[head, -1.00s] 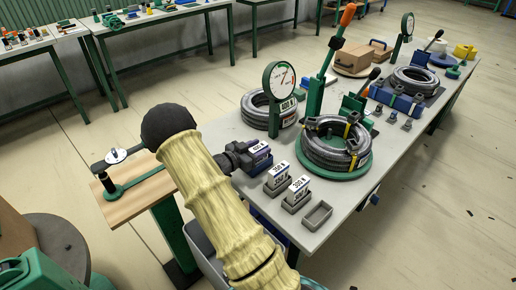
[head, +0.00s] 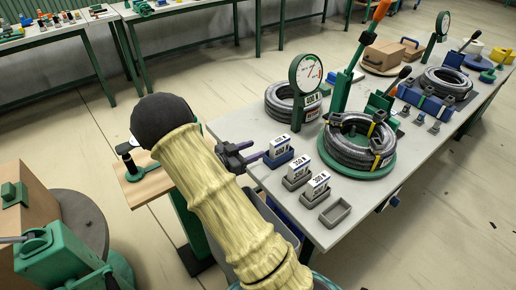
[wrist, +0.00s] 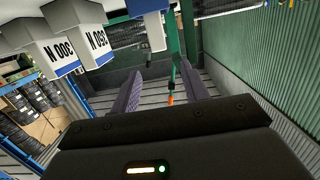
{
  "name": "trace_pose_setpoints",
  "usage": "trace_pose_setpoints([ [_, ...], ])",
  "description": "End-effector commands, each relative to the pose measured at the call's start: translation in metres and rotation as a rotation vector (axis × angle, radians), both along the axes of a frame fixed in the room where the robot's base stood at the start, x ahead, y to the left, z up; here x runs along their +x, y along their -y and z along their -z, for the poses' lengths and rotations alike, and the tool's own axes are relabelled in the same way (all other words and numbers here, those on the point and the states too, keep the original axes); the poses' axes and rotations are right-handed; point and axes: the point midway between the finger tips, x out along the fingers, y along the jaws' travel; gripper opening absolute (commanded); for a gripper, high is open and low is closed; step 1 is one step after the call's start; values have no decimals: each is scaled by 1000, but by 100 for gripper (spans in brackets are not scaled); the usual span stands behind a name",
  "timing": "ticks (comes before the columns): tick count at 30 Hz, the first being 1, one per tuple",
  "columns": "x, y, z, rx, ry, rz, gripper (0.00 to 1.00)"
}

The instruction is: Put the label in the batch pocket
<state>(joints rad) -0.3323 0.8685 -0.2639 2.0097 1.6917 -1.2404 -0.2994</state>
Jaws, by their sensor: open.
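A white label (head: 280,143) stands upright in a blue pocket (head: 279,160) near the table's left edge. Two more white labels, one reading 300 N (head: 318,181) and one behind it (head: 297,168), stand in grey pockets to its front right. A fourth, grey pocket (head: 336,212) is empty. None is visibly marked as the batch pocket. My gripper (head: 251,154) is open and empty, just left of the blue pocket and apart from the label. The wrist view shows its two fingers spread (wrist: 162,88), with labels (wrist: 62,54) upside down at the upper left.
A dial gauge (head: 306,75) and hose coils (head: 357,140) stand behind and right of the pockets. A green lever (head: 342,90) rises between them. A strip of bare tabletop (head: 238,125) lies behind my gripper.

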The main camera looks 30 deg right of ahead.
Motion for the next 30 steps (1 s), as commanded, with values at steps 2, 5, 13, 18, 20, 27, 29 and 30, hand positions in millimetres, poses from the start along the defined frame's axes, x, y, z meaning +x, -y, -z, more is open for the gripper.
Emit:
trace_pose_setpoints([
  [2, 0, 0, 0, 0, 0, 0, 45],
  [5, 0, 0, 0, 0, 0, 0, 45],
  [13, 0, 0, 0, 0, 0, 0, 45],
  [18, 5, 0, -1, 34, 3, -38, 45],
  [20, 12, -1, -2, 75, 7, -87, 45],
  [27, 44, -34, -10, 374, -24, -463, 45],
  [29, 44, -50, -13, 453, -54, -568, 45],
  [30, 43, -61, -16, 502, -77, -635, 45],
])
